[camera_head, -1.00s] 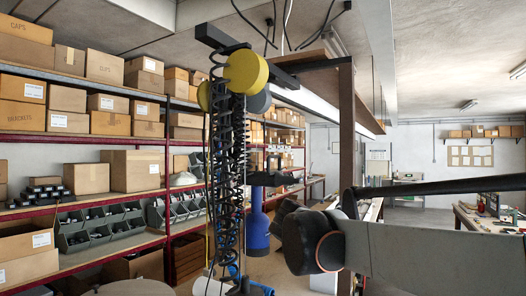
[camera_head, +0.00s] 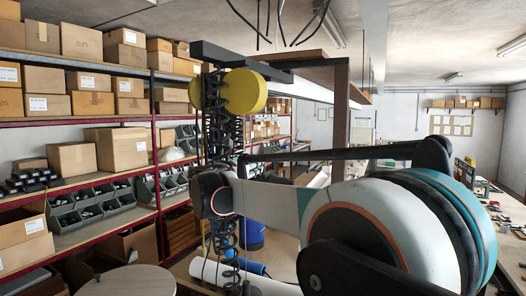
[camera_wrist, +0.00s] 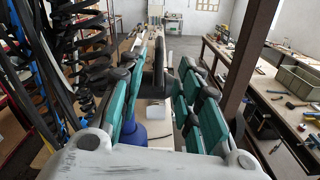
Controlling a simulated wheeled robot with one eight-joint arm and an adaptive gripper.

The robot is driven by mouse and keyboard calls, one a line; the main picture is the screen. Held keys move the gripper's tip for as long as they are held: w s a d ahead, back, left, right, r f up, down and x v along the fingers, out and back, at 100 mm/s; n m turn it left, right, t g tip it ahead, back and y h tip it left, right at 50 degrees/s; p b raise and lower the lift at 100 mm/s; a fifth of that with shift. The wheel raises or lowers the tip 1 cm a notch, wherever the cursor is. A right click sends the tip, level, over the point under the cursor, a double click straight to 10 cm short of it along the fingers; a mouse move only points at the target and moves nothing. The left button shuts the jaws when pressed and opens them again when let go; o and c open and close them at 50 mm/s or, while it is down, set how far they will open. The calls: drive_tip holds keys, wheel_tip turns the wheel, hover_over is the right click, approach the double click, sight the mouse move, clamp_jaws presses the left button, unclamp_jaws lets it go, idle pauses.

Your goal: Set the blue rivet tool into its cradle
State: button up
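The blue rivet tool (camera_head: 251,236) is partly hidden behind my arm in the head view, with only blue lower parts showing beside the coiled hoses. In the wrist view a blue flared body (camera_wrist: 132,133), likely the same tool, shows beyond and partly behind the left finger. My gripper (camera_wrist: 163,75) has its teal fingers spread apart, and nothing is clearly held between them. A dark upright piece stands in line with the gap; I cannot tell what it belongs to. In the head view my arm hides the gripper. I cannot make out the cradle.
Black coiled hoses (camera_head: 219,140) hang from a yellow-wheeled overhead balancer (camera_head: 243,91), close to my arm. A brown post (camera_wrist: 248,55) stands right of the gripper. A bench (camera_wrist: 285,95) with tools lies further right. Shelves of boxes line the left.

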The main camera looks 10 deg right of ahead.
drive_tip(key=p+x, duration=0.3)
drive_tip(key=x, duration=1)
drive_tip(key=shift+w+d, duration=0.15)
drive_tip(key=shift+w, duration=0.2)
clamp_jaws()
